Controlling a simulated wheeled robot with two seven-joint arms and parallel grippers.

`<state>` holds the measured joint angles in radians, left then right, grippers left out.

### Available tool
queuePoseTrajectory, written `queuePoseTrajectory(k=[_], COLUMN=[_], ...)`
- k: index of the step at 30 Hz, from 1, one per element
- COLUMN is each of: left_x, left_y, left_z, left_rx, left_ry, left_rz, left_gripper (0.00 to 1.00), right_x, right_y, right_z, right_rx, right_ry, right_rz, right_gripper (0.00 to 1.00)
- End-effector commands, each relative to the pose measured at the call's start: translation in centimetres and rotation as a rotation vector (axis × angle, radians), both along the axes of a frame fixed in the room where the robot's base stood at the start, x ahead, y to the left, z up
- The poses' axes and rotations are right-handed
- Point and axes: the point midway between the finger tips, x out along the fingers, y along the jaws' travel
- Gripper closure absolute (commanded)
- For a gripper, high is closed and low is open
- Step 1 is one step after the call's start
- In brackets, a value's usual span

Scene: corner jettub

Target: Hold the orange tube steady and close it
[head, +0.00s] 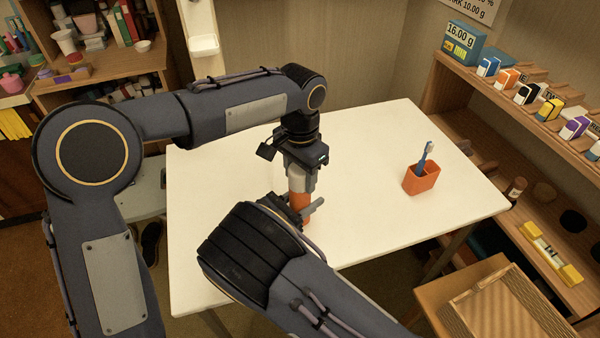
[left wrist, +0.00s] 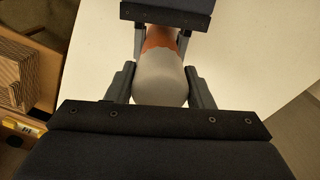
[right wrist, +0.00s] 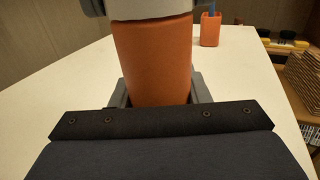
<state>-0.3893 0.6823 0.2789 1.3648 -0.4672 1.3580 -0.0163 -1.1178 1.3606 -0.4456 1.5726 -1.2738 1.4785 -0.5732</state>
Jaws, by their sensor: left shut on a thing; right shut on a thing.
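The orange tube (head: 300,203) stands upright on the white table, partly hidden by my grippers. Its body (right wrist: 152,62) fills the middle of the right wrist view. A light grey cap (head: 296,180) sits in line on top of it; it also shows in the left wrist view (left wrist: 160,84). Cap and tube meet with no clear gap, but I cannot tell how tightly. My left gripper (head: 301,176) points down from above and is shut on the cap. My right gripper (head: 306,207) comes in low from the front and is shut on the orange body.
An orange holder (head: 421,180) with a blue toothbrush (head: 424,157) stands on the right of the white table (head: 370,135). The table is otherwise clear. A wooden shelf (head: 480,105) with small coloured boxes runs along the right. A wooden crate (head: 505,305) is at lower right.

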Motion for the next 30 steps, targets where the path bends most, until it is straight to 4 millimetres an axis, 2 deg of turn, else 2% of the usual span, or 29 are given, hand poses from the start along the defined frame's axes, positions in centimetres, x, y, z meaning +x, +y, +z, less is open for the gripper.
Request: queuePoseTrajectory(k=[3,8,9,13,22,30], left_x=[0.0,0.0,0.0,0.0,0.0,0.1], left_y=[0.0,0.0,0.0,0.0,0.0,0.0], left_z=[0.0,0.0,0.0,0.0,0.3,3.6], left_rx=[0.0,0.001,0.001,0.001,0.0,-0.001], left_ry=[0.001,0.001,0.001,0.001,-0.001,-0.002], left_rz=[-0.218,-0.216,-0.215,-0.214,-0.213,-0.211], left_gripper=[0.8,0.8,0.47,0.31,0.31,0.31], right_x=[0.0,0.0,0.0,0.0,0.0,0.0], right_y=[0.0,0.0,0.0,0.0,0.0,0.0], right_z=[0.0,0.0,0.0,0.0,0.0,0.0], right_rx=[0.0,0.0,0.0,0.0,0.0,0.0], right_ry=[0.0,0.0,0.0,0.0,0.0,0.0], right_rz=[0.0,0.0,0.0,0.0,0.0,0.0], right_gripper=[1.0,1.0,1.0,1.0,1.0,1.0])
